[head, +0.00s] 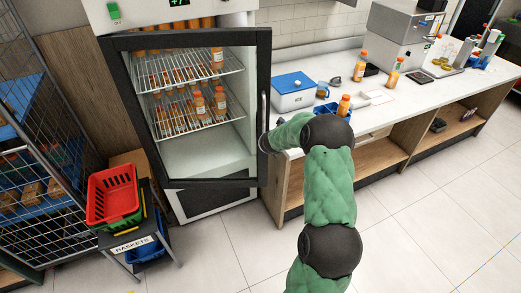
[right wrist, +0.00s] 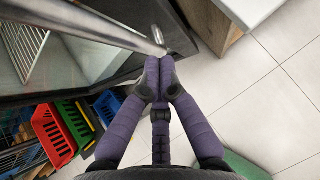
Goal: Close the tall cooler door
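The tall cooler (head: 210,204) stands at the left-centre of the head view, with bottles on its wire shelves. Its dark-framed glass door (head: 185,38) appears slightly ajar, its right edge standing out in front of the cabinet. The metal door handle (head: 264,112) runs upright along that right edge and crosses the upper left of the right wrist view (right wrist: 85,24). My right gripper (right wrist: 160,62) is shut, its purple fingers together, with the tips close to the handle's end. Whether they touch it is unclear. In the head view my right forearm partly hides this area. My left gripper is not in view.
A white counter (head: 330,75) with a blue-lidded box (head: 293,95), bottles and a juicer machine (head: 400,35) stands right of the cooler. Red and green baskets (head: 112,195) sit on a stand at left, beside a wire rack (head: 45,130). The tiled floor in front is clear.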

